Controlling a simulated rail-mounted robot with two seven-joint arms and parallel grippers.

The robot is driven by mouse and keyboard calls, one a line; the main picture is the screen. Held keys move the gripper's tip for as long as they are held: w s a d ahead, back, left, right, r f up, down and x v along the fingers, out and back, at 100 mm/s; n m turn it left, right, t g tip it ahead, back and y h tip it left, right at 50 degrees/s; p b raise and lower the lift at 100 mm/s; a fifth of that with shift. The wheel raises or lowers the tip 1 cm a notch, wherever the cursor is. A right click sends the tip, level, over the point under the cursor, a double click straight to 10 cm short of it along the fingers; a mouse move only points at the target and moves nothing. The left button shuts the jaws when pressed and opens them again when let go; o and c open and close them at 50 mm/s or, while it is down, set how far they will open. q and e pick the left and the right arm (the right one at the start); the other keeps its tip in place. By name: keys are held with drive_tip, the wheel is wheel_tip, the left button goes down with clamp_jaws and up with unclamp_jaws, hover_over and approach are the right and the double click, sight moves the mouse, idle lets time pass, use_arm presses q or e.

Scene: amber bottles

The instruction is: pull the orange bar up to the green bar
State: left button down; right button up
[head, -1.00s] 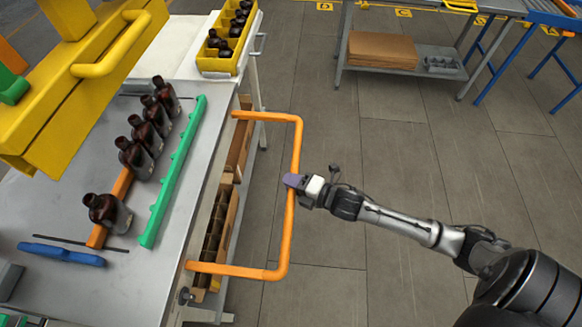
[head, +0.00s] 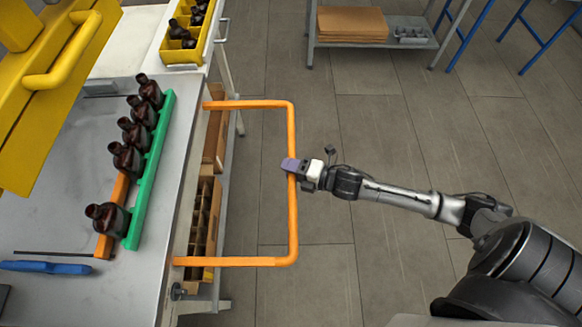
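The orange bar (head: 107,239) lies on the grey table, partly hidden behind a row of several dark amber bottles (head: 127,160). The green bar (head: 145,196) lies along the right side of the bottles. A narrow gap shows between the two bars at their near ends. The bottles stand upright between the bars, close against the green one. An orange U-shaped handle (head: 292,220) sticks out past the table's right edge. My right gripper (head: 290,165), with purple fingertips, is shut on the handle's long outer side. My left gripper is not in view.
A yellow machine part with a handle (head: 62,62) overhangs the table's upper left. A blue tool (head: 46,267) lies at the near left. A yellow crate of bottles (head: 187,35) stands at the back. Cardboard boxes (head: 205,215) sit below the table edge. The floor around my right arm is clear.

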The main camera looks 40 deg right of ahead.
drive_tip(key=shift+o, duration=0.9)
drive_tip(key=shift+s+d, duration=0.2)
drive_tip(key=shift+s, duration=0.3)
drive_tip(key=p+v, duration=0.1)
drive_tip(key=v, duration=1.1)
drive_tip(key=shift+s+r, duration=0.2)
drive_tip(key=shift+s, duration=0.1)
drive_tip(key=shift+d, duration=0.1)
